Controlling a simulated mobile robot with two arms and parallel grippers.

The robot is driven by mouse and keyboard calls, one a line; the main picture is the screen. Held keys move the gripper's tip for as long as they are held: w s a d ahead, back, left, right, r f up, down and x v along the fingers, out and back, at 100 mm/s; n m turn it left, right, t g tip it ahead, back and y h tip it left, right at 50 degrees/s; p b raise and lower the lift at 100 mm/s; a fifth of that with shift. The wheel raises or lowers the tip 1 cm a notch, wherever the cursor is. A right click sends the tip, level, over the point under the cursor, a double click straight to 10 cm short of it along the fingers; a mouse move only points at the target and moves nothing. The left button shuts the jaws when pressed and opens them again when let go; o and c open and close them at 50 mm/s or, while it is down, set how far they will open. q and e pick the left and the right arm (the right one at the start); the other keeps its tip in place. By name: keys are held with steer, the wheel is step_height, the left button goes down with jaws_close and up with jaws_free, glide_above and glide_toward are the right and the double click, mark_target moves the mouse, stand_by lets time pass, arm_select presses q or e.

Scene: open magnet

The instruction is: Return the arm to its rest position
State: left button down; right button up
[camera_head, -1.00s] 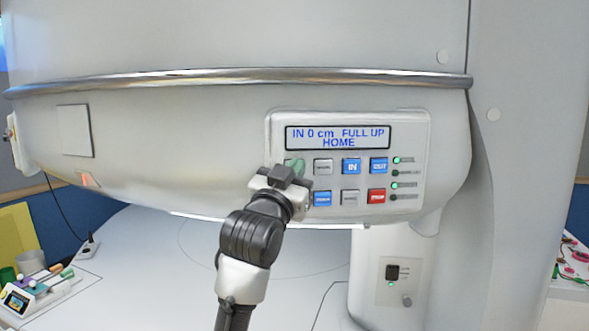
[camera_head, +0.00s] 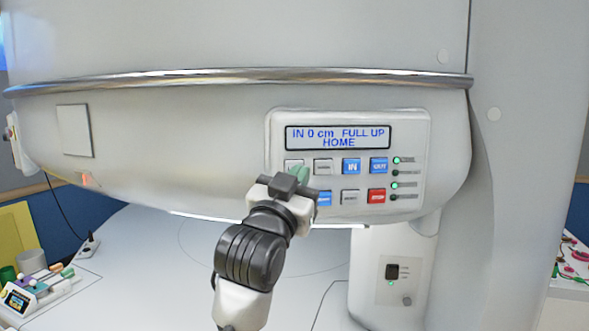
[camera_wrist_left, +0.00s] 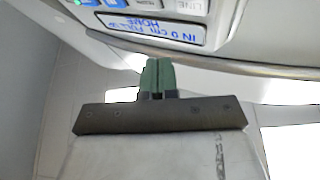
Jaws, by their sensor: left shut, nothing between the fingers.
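My left arm comes up from the bottom in the head view. The gripper hides part of the lower left buttons. My right gripper is not in view.
A metal rail (camera_head: 240,78) runs across the large white housing (camera_head: 200,140) above the panel. A white table (camera_head: 150,270) lies below. A small colourful device (camera_head: 35,295) sits at far left. A pedestal (camera_head: 390,260) with a switch stands at right.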

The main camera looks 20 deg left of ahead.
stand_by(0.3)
arm_select(q)
steer(key=s+a+f+g+y, duration=0.1)
steer(key=s+f+g, duration=0.2)
steer(key=f, duration=0.8)
steer(key=s+a+f+n+g, duration=0.1)
steer(key=s+f+g, duration=0.15)
steer(key=f, duration=0.85)
steer(key=s+a+f+g+y, duration=0.1)
steer(key=s+f+g, duration=0.25)
steer(key=f, duration=0.75)
steer(key=s+a+f+g, duration=0.1)
steer(key=s+f+g, duration=0.4)
steer(key=s+f, duration=0.55)
steer(key=s+f+g, duration=0.5)
steer(key=s+f, duration=0.2)
steer(key=s, duration=0.7)
step_height(320, 180, down, 28)
steer(key=g+b, duration=0.1)
steer(key=b, duration=0.2)
steer(key=s+a+f+g+b, duration=0.1)
steer(key=s+a+f+b, duration=0.2)
steer(key=s+f, duration=1.3)
step_height(320, 180, down, 4)
steer(key=shift+r, duration=0.2)
